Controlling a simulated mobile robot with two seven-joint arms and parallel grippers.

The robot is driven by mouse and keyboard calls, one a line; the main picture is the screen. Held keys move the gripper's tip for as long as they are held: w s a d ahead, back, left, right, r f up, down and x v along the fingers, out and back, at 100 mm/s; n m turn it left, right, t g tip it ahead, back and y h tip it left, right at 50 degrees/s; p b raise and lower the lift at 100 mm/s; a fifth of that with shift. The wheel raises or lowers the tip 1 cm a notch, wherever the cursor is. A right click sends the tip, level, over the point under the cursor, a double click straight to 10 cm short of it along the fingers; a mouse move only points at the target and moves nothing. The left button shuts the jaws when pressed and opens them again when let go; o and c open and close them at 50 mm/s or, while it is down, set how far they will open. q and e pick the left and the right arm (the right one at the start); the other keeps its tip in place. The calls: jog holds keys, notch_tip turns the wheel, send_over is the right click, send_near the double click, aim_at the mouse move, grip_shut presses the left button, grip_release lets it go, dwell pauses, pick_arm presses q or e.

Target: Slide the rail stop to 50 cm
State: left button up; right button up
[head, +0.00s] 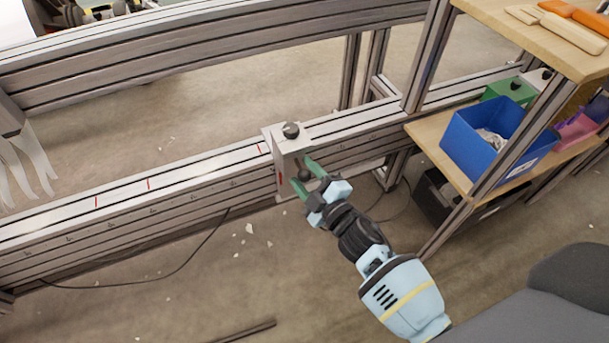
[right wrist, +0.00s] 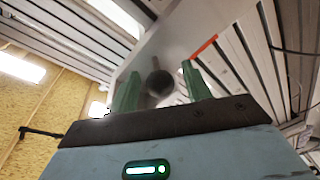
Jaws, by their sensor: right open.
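The rail stop (head: 287,150) is a light metal block with a black knob on top, seated on the aluminium rail (head: 120,192) near the middle of the head view. Red marks show on the rail to the left of the stop, with one mark close beside it. My right gripper (head: 304,176) is at the stop's front face, its green fingers open on either side of a dark round knob. The right wrist view shows this knob (right wrist: 159,84) between the two green fingers (right wrist: 160,88), with the stop's plate behind. Contact cannot be told. My left gripper is not in view.
A wooden shelf with a blue bin (head: 490,140) and a green bin (head: 510,90) stands to the right behind upright posts. An upper wooden shelf (head: 535,35) holds tools. White strips (head: 28,150) hang at the far left. A dark cable (head: 150,285) hangs below the rail.

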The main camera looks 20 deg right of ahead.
jog(key=shift+w, duration=0.1)
grip_shut()
dwell(0.3)
